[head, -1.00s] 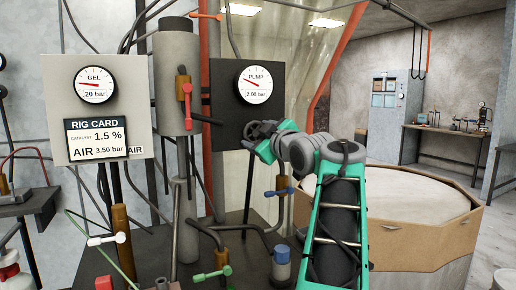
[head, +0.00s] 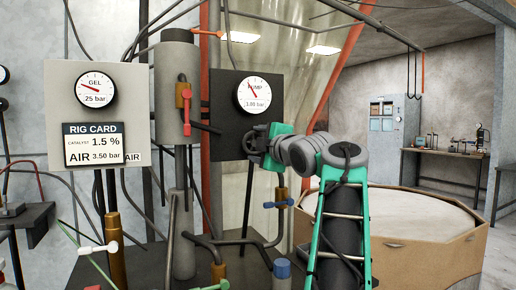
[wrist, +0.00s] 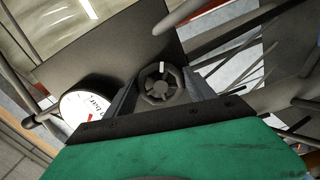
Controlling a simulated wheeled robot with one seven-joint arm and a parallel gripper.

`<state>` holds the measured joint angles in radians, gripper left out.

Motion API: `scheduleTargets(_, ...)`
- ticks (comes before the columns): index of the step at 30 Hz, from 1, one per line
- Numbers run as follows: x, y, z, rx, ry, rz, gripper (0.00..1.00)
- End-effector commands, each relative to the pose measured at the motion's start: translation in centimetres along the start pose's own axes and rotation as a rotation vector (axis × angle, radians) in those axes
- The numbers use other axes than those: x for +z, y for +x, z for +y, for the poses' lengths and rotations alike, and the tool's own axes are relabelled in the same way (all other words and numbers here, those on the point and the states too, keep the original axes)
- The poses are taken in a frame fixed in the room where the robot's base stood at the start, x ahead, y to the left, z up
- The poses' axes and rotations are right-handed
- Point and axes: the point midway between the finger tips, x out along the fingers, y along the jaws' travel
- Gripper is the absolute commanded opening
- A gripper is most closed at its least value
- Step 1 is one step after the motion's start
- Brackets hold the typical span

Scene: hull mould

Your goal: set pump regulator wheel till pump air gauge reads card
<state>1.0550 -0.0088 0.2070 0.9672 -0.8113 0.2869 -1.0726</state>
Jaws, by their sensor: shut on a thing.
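The pump air gauge (head: 253,94) is a white dial on the dark panel (head: 228,143). Its red needle points up and left; its small digits are too blurred to read surely. In the wrist view the gauge (wrist: 88,108) is partly cut off by my gripper. The dark, spoked pump regulator wheel (wrist: 160,86) has a white mark near its top in the wrist view. My gripper (head: 259,143) is at the wheel below the gauge, shut on it, with a finger on either side. The rig card (head: 93,146) reads catalyst 1.5 % and AIR 3.50 bar.
A gel gauge (head: 96,90) reading about .25 bar sits above the card. A red-handled valve (head: 186,110), a blue-handled valve (head: 279,204) and pipes stand near the panel. A workbench (head: 450,155) is behind.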

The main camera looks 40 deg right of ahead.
Motion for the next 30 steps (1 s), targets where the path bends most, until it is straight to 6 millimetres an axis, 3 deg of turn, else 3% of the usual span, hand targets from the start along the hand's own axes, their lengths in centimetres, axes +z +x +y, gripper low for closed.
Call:
scheduleTargets(14,0.06,0.04,-0.14,-0.004,-0.014,0.0,0.23)
scheduleTargets(15,0.06,0.04,-0.14,-0.004,-0.014,0.0,0.66)
scheduleTargets(22,0.04,0.02,-0.07,-0.002,-0.014,0.0,0.84)
scheduleTargets(30,0.03,-0.14,-0.01,0.0,-0.015,-0.001,0.85)
